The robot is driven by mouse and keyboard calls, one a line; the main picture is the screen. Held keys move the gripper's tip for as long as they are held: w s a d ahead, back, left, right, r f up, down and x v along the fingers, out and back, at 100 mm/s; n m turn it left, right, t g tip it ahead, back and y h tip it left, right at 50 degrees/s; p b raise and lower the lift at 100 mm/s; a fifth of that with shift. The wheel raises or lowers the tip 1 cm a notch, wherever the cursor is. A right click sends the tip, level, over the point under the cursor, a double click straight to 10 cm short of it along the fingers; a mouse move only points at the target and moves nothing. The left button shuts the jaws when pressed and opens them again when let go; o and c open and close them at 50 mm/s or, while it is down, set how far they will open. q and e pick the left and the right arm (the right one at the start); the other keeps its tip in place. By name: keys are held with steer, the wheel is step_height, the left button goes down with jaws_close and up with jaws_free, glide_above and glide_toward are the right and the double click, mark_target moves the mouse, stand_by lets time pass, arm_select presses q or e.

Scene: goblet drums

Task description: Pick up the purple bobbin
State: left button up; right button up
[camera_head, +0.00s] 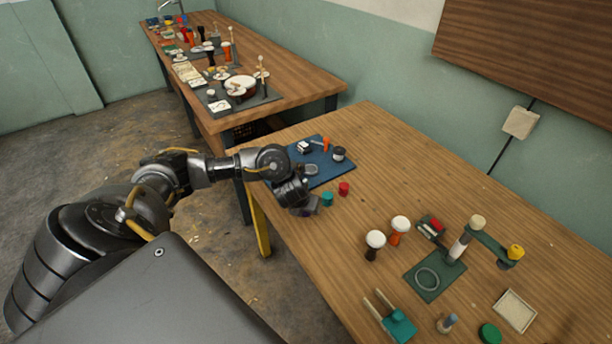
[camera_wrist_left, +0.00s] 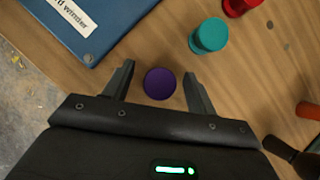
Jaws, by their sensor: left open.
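The purple bobbin (camera_wrist_left: 159,83) shows in the left wrist view as a round purple top between the two fingers of my left gripper (camera_wrist_left: 159,88). The fingers are open, one on each side of it, with a gap visible on both sides. In the head view my left gripper (camera_head: 308,208) is over the near left edge of the table, and only a small bit of purple (camera_head: 319,203) shows beside it. My right gripper is not in view.
A teal bobbin (camera_wrist_left: 210,36) and a red bobbin (camera_wrist_left: 239,5) stand close to the purple one. A blue mat (camera_wrist_left: 105,20) lies at upper left. Small goblet drums (camera_head: 375,240) stand further right on the wooden table (camera_head: 420,180).

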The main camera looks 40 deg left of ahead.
arm_select(q)
steer(key=c, duration=1)
steer(key=shift+c, duration=0.2)
